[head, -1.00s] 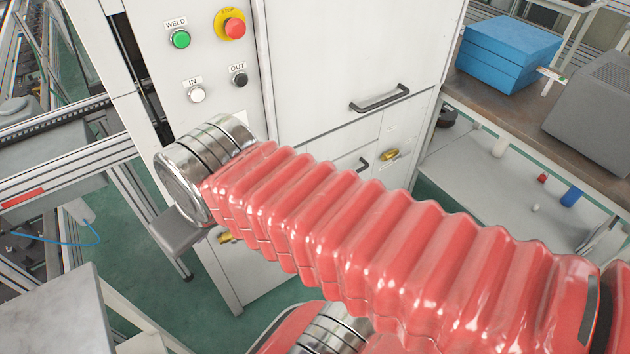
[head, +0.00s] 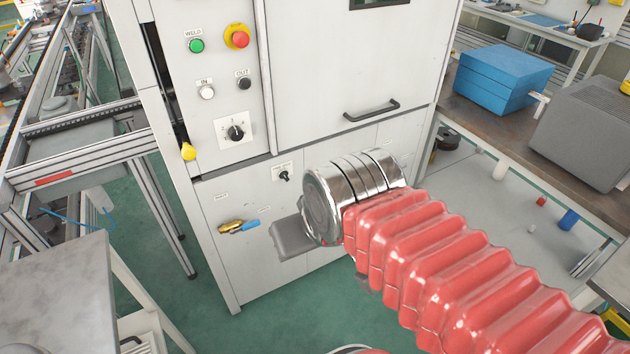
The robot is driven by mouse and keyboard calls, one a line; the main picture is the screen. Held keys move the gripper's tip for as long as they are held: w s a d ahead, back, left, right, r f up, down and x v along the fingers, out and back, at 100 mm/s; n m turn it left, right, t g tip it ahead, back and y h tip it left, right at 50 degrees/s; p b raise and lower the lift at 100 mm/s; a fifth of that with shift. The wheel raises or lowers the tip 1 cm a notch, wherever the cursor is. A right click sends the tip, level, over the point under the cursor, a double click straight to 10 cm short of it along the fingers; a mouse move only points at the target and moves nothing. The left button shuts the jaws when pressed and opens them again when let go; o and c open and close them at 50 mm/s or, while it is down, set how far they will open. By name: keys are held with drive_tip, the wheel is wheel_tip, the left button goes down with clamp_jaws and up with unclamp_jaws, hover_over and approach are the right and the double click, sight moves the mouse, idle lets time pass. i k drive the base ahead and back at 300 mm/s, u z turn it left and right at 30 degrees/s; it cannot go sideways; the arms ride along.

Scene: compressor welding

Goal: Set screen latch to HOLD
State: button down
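No part in the head view carries a readable "screen latch" or HOLD label. On the white cabinet's lower panel, a small black turn knob (head: 284,176) sits under a small label too small to read. Left of it is a gold and blue handle (head: 239,226), lying nearly level. Above, a black rotary selector (head: 236,132) sits on a white plate. My arm's metal end and red bellows cross the lower right, in front of the cabinet.
The cabinet panel has a green WELD button (head: 196,45), a red stop button (head: 238,37), and IN and OUT buttons. A black door handle (head: 371,110) sticks out above my arm. A bench with a blue box (head: 502,78) stands right, a grey table (head: 60,295) lower left.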

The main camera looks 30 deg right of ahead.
sight(284, 175)
drive_tip(key=z, duration=0.15)
drive_tip(key=i, duration=1)
drive_tip(key=z, duration=0.25)
